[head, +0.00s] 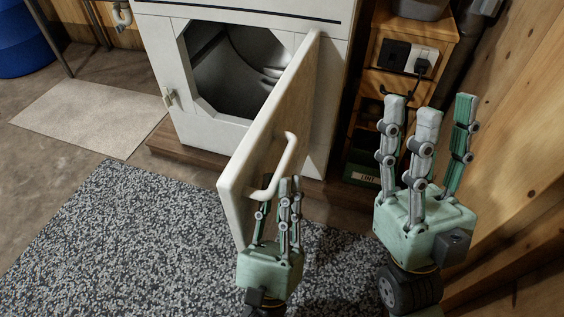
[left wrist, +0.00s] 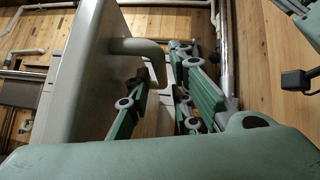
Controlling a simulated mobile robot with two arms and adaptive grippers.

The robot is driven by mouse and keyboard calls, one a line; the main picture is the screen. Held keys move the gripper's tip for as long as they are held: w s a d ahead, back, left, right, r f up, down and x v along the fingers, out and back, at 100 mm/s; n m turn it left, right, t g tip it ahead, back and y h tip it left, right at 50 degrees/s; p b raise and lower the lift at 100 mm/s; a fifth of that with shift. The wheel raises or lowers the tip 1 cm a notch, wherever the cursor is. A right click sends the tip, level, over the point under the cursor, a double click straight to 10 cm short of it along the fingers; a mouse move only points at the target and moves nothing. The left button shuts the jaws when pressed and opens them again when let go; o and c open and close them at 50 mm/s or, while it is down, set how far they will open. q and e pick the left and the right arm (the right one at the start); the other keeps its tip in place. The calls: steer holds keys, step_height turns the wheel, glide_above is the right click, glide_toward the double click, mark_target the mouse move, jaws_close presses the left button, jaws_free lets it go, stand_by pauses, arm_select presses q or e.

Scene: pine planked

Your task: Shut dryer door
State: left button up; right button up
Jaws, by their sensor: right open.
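The white dryer (head: 335,75) stands at the back with its octagonal drum opening uncovered. Its door (head: 270,125) is swung wide open toward me, hinged on the right side of the opening. A curved handle (head: 288,160) is on the door's right-hand face. My left gripper (head: 277,190) is upright at the lower end of the handle, with its fingers apart. In the left wrist view the handle (left wrist: 140,47) reaches from the door (left wrist: 80,75) toward the gap between the fingers; I cannot tell if they touch. My right gripper (head: 428,105) is open and empty, right of the door.
A wooden shelf unit (head: 440,32) with an outlet and plug stands right of the dryer, near the plank wall (head: 525,130). A speckled rug (head: 120,235) covers the floor in front. A blue bin (head: 25,40) is at far left.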

mark_target(281, 166)
arm_select(q)
steer(key=shift+x, duration=1.95)
jaws_close()
